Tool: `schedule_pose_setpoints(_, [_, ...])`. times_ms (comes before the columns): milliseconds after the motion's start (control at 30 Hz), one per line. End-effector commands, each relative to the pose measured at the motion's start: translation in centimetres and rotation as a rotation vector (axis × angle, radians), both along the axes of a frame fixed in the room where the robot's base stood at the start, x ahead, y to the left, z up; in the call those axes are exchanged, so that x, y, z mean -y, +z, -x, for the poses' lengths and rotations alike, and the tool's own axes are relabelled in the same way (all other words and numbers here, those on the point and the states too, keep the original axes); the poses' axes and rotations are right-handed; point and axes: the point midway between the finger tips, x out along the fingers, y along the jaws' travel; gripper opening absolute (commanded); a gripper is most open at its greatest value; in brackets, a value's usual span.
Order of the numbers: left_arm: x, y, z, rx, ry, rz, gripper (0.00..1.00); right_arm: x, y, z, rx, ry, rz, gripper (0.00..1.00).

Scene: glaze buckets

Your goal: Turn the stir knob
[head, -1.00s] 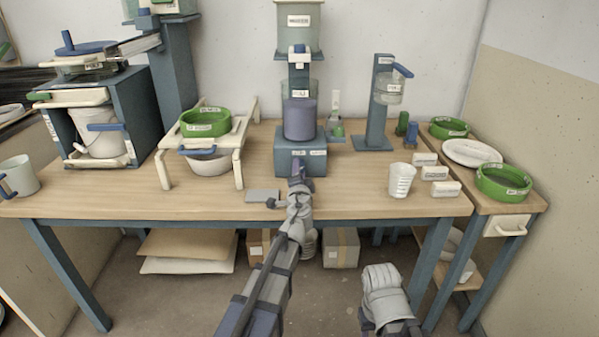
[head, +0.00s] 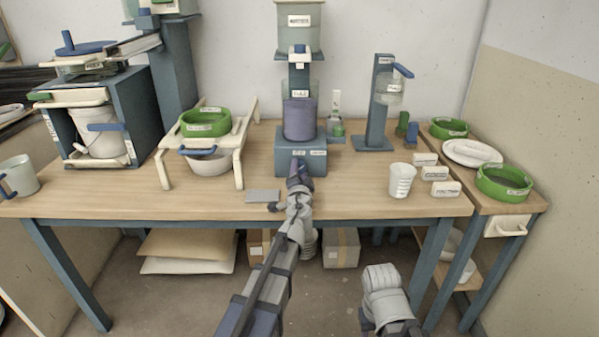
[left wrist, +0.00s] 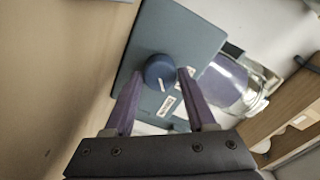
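The stir knob (left wrist: 159,72) is a dark blue round knob with a white mark, on the front of the blue-grey stirrer base. In the head view the stirrer base (head: 316,166) stands at the middle of the table with a purple-blue container (head: 300,121) on it. My left gripper (left wrist: 161,76) is open, its two purple fingers on either side of the knob. I cannot tell whether they touch it. In the head view my left gripper (head: 299,170) is in front of the base and hides the knob. My right gripper is not in view; only part of my right arm shows.
A grey flat plate (head: 262,196) lies left of my left gripper. A white cup (head: 401,181) and small labelled blocks (head: 436,173) are to the right. A cream rack (head: 239,160) with a green bowl (head: 206,122) stands on the left. The table front between is clear.

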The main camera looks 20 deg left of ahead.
Motion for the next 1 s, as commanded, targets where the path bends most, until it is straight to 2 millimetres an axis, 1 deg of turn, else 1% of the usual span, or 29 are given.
schedule_pose_setpoints(33, [0.0,0.0,0.0,0.000,0.000,0.000,0.63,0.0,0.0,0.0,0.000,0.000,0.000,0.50])
schedule_pose_setpoints(200, [0.0,0.0,0.0,0.000,0.000,-0.001,0.81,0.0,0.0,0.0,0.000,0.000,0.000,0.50])
schedule_pose_setpoints(433, [0.0,0.0,0.0,-0.001,0.000,-0.002,0.81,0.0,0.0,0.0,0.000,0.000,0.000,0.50])
schedule_pose_setpoints(567, [0.1,0.0,0.5,0.000,-0.001,-0.002,0.81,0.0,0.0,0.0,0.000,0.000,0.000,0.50])
schedule_pose_setpoints(667, [0.3,0.0,1.4,-0.001,0.000,-0.002,0.81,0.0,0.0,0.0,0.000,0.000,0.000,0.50])
schedule_pose_setpoints(767, [0.7,0.1,2.8,-0.001,0.000,-0.002,0.81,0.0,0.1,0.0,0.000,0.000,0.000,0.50])
schedule_pose_setpoints(1000, [1.7,0.1,6.6,0.000,-0.001,-0.002,0.81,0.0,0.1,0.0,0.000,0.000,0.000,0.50])
